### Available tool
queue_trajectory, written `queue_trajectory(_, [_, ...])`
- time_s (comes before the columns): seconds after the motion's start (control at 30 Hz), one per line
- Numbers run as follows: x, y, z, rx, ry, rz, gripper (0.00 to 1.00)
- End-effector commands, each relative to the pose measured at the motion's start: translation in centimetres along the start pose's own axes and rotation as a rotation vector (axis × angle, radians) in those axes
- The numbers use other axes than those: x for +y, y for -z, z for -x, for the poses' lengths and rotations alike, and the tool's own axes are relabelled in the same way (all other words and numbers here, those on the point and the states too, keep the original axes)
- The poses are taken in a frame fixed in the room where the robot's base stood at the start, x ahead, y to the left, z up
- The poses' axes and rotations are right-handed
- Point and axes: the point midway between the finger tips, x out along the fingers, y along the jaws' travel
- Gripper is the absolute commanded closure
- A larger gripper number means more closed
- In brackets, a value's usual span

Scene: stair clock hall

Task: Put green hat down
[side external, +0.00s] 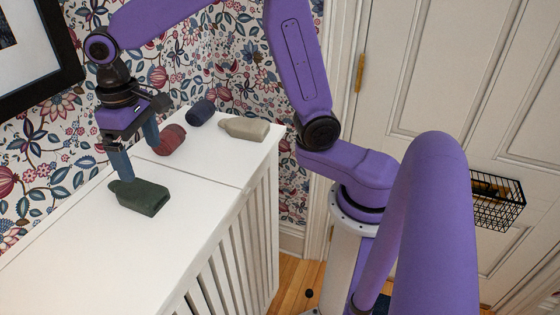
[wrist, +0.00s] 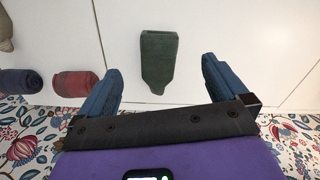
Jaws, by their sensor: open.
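The green hat (side external: 141,197) lies on the white cabinet top, in front of the seam across it. It also shows in the wrist view (wrist: 158,60), between and beyond my fingertips, with its narrow end towards my gripper. My gripper (side external: 136,155) is open, with its blue fingers spread and nothing between them. It is over the cabinet top close to the green hat. In the side view one finger overlaps the hat's narrow end, and I cannot tell whether they touch.
A red rolled hat (side external: 171,139), a dark blue one (side external: 201,112) and a beige one (side external: 244,129) lie on the cabinet top (side external: 75,240) beyond the seam. The patterned wall stands close behind. The cabinet top's near left part is clear. A black wire basket (side external: 497,200) hangs on the door.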

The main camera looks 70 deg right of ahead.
Motion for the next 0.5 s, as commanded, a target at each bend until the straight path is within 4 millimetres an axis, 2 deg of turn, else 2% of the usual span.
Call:
queue_trajectory(0.03, [-0.1, -1.7, 0.1, 0.002, 0.001, 0.053, 0.00])
queue_trajectory(0.27, [0.0, -9.0, -0.3, 0.008, 0.005, 0.286, 0.00])
queue_trajectory(0.5, [1.2, -17.0, -1.4, 0.013, 0.009, 0.529, 0.00])
